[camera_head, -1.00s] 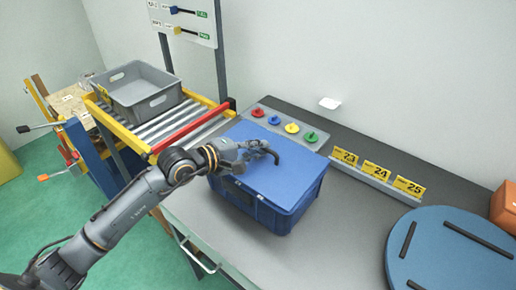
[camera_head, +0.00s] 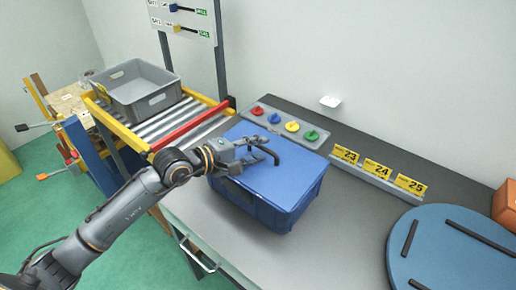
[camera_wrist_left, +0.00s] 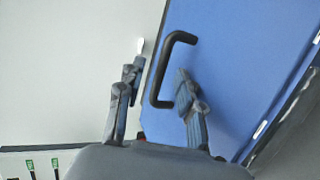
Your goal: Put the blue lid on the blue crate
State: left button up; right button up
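The blue lid (camera_head: 285,178) lies over the top of the blue crate (camera_head: 268,212) on the grey table. I cannot tell whether its edges are fully seated all round. The lid's black handle (camera_head: 268,152) stands up from its surface; it also shows in the left wrist view (camera_wrist_left: 172,62). My left gripper (camera_head: 255,152) is at the handle, above the lid's left part. In the left wrist view its two fingers (camera_wrist_left: 158,95) are spread apart, with the handle ahead of and partly between them. They do not look closed on it. My right gripper is not in view.
A panel with coloured knobs (camera_head: 290,126) stands behind the crate. Yellow number signs (camera_head: 378,170) and a round blue board (camera_head: 455,255) are to the right. A grey bin (camera_head: 140,90) sits on rollers at the left. The table in front of the signs is clear.

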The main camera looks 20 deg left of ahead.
pick_arm(q)
jog(key=v, duration=0.7)
jog(key=shift+s+r, duration=0.1)
jog(key=shift+a, duration=0.1)
dwell(0.4)
